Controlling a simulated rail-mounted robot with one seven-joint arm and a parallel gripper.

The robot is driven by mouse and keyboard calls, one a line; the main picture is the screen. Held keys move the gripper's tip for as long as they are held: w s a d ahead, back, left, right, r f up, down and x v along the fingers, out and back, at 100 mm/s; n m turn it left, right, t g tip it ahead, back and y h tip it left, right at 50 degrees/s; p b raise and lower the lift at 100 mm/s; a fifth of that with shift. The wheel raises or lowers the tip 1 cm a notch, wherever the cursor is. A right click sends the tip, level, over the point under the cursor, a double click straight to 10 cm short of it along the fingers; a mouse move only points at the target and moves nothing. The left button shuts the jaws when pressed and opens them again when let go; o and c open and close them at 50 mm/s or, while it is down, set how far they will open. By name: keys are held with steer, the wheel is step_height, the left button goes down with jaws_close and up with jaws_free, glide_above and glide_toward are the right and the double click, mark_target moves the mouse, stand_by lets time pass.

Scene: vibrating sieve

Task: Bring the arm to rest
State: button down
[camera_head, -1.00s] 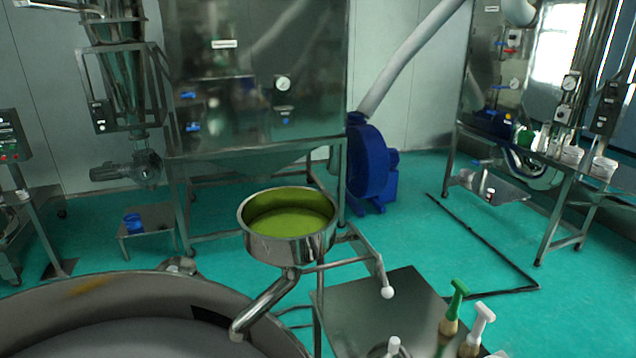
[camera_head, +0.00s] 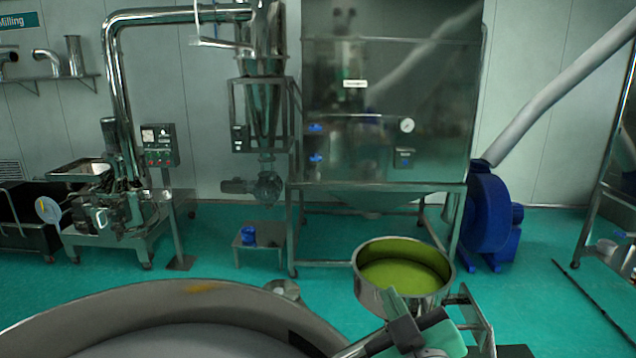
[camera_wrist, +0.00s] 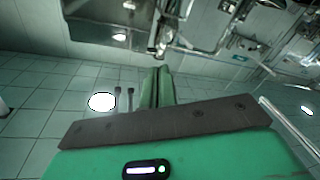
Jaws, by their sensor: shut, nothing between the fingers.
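My gripper (camera_head: 394,297) shows at the bottom of the head view, in front of the sieve pan and overlapping its lower rim in the picture. I cannot tell whether it touches the pan. In the wrist view its green fingers (camera_wrist: 156,88) lie side by side, shut and empty. The sieve pan (camera_head: 372,296) is a round steel bowl with a green layer inside, in the lower right of the head view. Part of its front is hidden by my gripper.
A large steel vat (camera_head: 150,298) fills the lower left. A steel cabinet (camera_head: 440,150) stands behind the pan, with a blue blower (camera_head: 490,215) at its right. A small stand with a blue item (camera_head: 248,235) is left of the cabinet. Green floor lies between.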

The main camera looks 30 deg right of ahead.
steer(key=a+r+t+y, duration=0.3)
steer(key=a+r, duration=0.6)
steer(key=a, duration=0.5)
steer(key=s+a+r+t+y, duration=0.1)
steer(key=s+a+r, duration=0.1)
steer(key=a+r, duration=0.2)
steer(key=s+a+r+t+y+p, duration=0.1)
steer(key=s+a+r+t+y, duration=0.1)
steer(key=a, duration=0.6)
steer(key=s+a+r+m+t+y, duration=0.1)
steer(key=s+a+r+t, duration=0.1)
steer(key=s+a+r, duration=0.2)
steer(key=shift+s+a+r+y+p, duration=0.3)
steer(key=shift+a+r, duration=0.55)
steer(key=shift+a, duration=0.4)
steer(key=shift+w, duration=0.1)
